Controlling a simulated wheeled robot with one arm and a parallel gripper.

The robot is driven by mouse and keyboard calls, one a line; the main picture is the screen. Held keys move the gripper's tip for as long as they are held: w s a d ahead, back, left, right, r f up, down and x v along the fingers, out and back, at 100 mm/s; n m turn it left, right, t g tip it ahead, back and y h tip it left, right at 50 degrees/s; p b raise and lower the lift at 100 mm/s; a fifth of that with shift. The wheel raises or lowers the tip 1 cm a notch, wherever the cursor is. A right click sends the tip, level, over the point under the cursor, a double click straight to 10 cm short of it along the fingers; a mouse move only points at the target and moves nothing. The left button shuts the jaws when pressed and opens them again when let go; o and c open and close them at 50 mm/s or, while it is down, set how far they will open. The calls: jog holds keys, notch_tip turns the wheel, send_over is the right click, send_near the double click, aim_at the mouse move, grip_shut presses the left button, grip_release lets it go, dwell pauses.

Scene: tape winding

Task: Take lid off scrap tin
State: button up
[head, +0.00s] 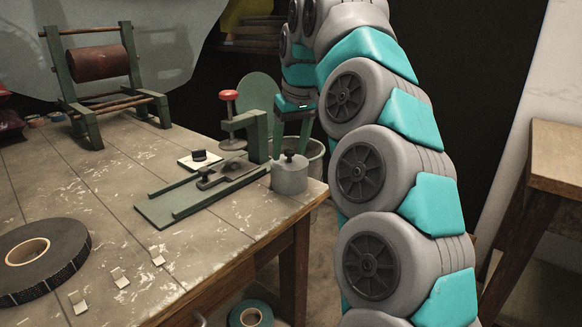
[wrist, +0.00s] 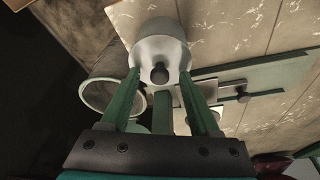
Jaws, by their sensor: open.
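The scrap tin (head: 288,183) is a small grey cylinder near the right corner of the workbench. Its lid (head: 279,163) is on, with a round black knob (head: 289,154) on top. In the wrist view the lid (wrist: 150,52) and its black knob (wrist: 159,73) appear between the tips of my gripper (wrist: 161,77). My gripper (head: 293,146) is open, with green fingers pointing down at the tin from above. The fingers stand on either side of the knob in the wrist view. Whether they touch the lid I cannot tell.
A green press with a red knob (head: 228,95) and a green base plate (head: 158,210) stand close left of the tin. A bucket (head: 315,168) is beyond the bench edge. A black tape roll (head: 62,245) and a reel stand (head: 88,122) are farther left.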

aim_at(291, 151)
grip_shut()
dwell(0.4)
jog(key=shift+r, duration=0.2)
jog(key=shift+d+r+p, duration=0.15)
jog(key=shift+r+p, duration=0.2)
jog(key=shift+r, duration=1.3)
